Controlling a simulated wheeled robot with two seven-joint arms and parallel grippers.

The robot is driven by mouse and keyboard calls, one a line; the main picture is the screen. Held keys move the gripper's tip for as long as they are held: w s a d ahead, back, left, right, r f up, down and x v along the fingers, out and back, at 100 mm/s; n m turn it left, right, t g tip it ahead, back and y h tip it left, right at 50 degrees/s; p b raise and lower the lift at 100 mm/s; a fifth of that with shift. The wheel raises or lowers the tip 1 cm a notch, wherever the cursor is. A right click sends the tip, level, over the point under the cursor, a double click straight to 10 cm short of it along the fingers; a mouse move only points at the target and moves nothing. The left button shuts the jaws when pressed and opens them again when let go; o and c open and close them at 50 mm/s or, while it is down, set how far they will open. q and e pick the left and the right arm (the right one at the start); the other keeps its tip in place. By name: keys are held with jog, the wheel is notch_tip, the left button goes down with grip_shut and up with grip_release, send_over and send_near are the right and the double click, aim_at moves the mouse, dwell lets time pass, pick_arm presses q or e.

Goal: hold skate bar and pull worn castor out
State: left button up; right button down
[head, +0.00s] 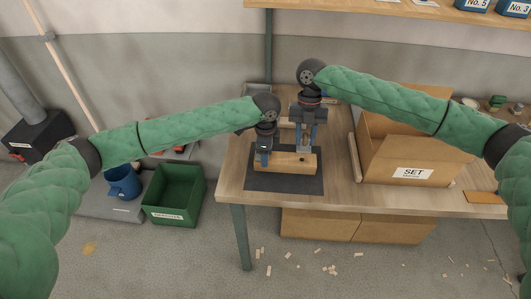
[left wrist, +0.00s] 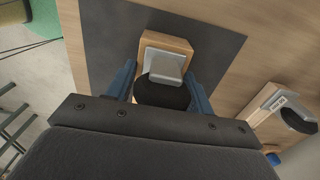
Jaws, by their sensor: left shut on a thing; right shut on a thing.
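The skate bar (head: 290,163) is a pale wooden block lying on a dark mat (head: 285,183) near the table's front left. My left gripper (head: 263,160) points down and is shut on the bar's left end. In the left wrist view its blue fingers straddle the bar (left wrist: 178,45), with a grey metal bracket (left wrist: 165,66) and a black round part (left wrist: 163,92) between them. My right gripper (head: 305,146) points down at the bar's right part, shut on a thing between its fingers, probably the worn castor. That castor is mostly hidden, and I cannot tell whether it is clear of the bar.
An open cardboard box (head: 405,150) labelled SET stands right of the mat. A green crate (head: 174,195) and a blue container (head: 122,182) are at floor level left of the table (head: 230,178). A shelf (head: 400,9) runs above. Small scraps lie on the floor.

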jog(key=shift+r, duration=1.5)
pick_arm(q)
jog(key=o, duration=1.6)
jog(key=shift+o, duration=0.2)
notch_tip(320, 180, up, 12)
jog(key=shift+f, duration=0.1)
